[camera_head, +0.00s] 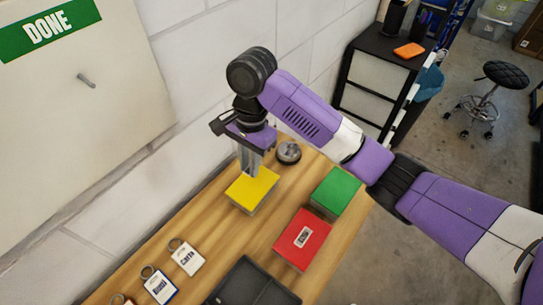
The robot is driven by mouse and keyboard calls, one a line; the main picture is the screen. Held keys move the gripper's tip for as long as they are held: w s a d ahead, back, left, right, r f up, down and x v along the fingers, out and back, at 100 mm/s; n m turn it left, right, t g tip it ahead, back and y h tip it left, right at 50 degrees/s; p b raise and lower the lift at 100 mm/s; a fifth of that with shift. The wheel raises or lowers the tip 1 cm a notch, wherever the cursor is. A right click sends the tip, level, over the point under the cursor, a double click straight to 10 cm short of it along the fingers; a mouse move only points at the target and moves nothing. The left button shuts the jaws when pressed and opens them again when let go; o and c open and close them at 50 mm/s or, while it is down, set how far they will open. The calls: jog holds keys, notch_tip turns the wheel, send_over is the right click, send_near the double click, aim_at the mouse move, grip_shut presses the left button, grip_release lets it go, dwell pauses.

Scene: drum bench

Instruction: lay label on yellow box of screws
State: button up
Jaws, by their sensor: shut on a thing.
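The yellow box (252,193) lies on the wooden bench near the wall. My gripper (250,172) points straight down over its back part, with the fingertips at or just above its top. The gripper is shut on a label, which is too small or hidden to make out. I cannot tell whether the label touches the box. The visible part of the yellow top is bare. A red box (290,245) to the front right has a small label (303,236) on its top. A green box (336,188) stands to the right.
Several ringed tags (187,257) lie along the bench's wall side at lower left. A dark tray (245,285) sits at the front. A round metal object (288,153) stands behind the yellow box. Bare bench (222,243) lies between the yellow box and the tray.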

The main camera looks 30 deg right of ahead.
aim_at(250, 188)
jog(key=shift+a+f, duration=0.2)
jog(key=shift+f, duration=0.1)
jog(key=shift+w+f+b, duration=0.1)
jog(key=shift+f+b, duration=0.45)
jog(key=shift+f, duration=1.45)
jog(key=shift+f+b, duration=1.1)
jog(key=shift+b, duration=0.3)
jog(key=o, duration=0.8)
jog(key=shift+o, duration=0.2)
jog(key=r, duration=0.5)
jog(key=d+r, duration=0.1)
jog(key=r, duration=0.1)
jog(key=shift+w+d+r+p, duration=0.1)
jog(key=shift+w+r+p, duration=0.1)
jog(key=shift+p, duration=0.1)
jog(key=shift+r+p, duration=1.6)
jog(key=shift+p, duration=0.25)
jog(key=shift+r, duration=1.1)
